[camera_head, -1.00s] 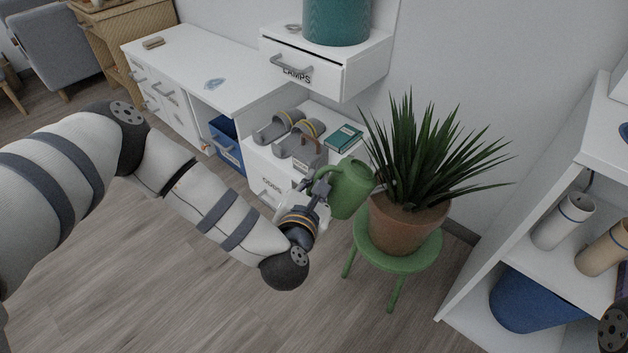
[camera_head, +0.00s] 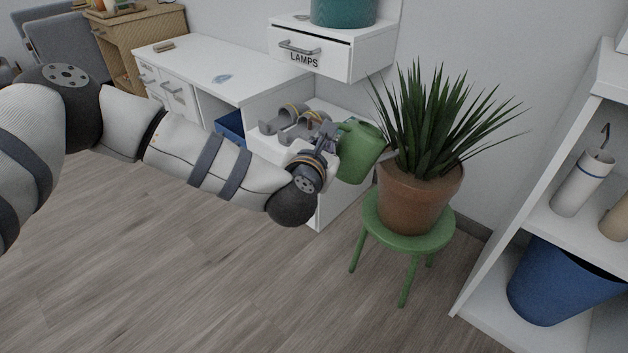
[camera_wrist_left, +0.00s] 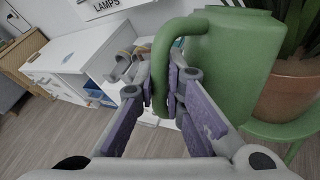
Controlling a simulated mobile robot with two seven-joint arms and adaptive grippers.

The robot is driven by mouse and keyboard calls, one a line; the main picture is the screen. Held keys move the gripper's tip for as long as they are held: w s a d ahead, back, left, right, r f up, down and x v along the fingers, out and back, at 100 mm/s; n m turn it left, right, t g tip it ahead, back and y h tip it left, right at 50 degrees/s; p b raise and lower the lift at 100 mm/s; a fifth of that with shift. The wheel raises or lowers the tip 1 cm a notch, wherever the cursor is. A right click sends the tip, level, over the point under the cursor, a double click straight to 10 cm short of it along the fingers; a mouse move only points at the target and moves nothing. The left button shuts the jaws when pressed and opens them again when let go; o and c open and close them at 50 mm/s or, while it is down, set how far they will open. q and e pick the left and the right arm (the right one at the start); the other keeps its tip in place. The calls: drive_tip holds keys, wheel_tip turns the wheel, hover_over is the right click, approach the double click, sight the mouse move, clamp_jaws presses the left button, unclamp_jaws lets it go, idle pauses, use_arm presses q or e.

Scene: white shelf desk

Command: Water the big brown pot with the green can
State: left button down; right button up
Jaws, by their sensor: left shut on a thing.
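The green watering can (camera_head: 359,152) is held in the air by my left gripper (camera_head: 327,150), just left of the big brown pot. In the left wrist view my left gripper (camera_wrist_left: 166,92) is shut on the handle of the green can (camera_wrist_left: 232,70). The can looks slightly tilted, with its spout side toward the pot. The big brown pot (camera_head: 413,200) holds a spiky green plant (camera_head: 440,115) and stands on a green stool (camera_head: 377,222). The pot also shows at the right of the left wrist view (camera_wrist_left: 287,95). My right gripper is not in view.
A white shelf (camera_head: 480,280) at the right holds rolled tubes and a blue bin (camera_head: 560,280). A drawer unit labelled LAMPS (camera_head: 318,58) hangs above. The floor at front left is clear.

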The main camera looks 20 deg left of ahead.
use_arm(q)
drive_tip(key=shift+f+b, duration=0.25)
drive_tip(key=shift+b, duration=0.45)
drive_tip(key=f+n+b, duration=0.1)
drive_tip(key=b, duration=0.1)
drive_tip(key=f+n+t+b, duration=0.1)
drive_tip(key=f+b, duration=0.1)
drive_tip(key=b, duration=0.1)
drive_tip(key=f+n+t+b, duration=0.1)
drive_tip(key=f+b, duration=0.1)
drive_tip(key=b, duration=0.1)
drive_tip(key=shift+w+d+f, duration=0.1)
drive_tip(key=shift+w, duration=0.3)
drive_tip(key=shift+n+t+b, duration=0.3)
drive_tip(key=shift+b, duration=0.15)
drive_tip(key=shift+s+r+t, duration=0.1)
drive_tip(key=shift+r+t, duration=0.2)
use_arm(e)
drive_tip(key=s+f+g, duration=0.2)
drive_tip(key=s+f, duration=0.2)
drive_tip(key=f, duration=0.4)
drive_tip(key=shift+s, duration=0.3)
use_arm(q)
drive_tip(key=shift+s+d+f, duration=0.1)
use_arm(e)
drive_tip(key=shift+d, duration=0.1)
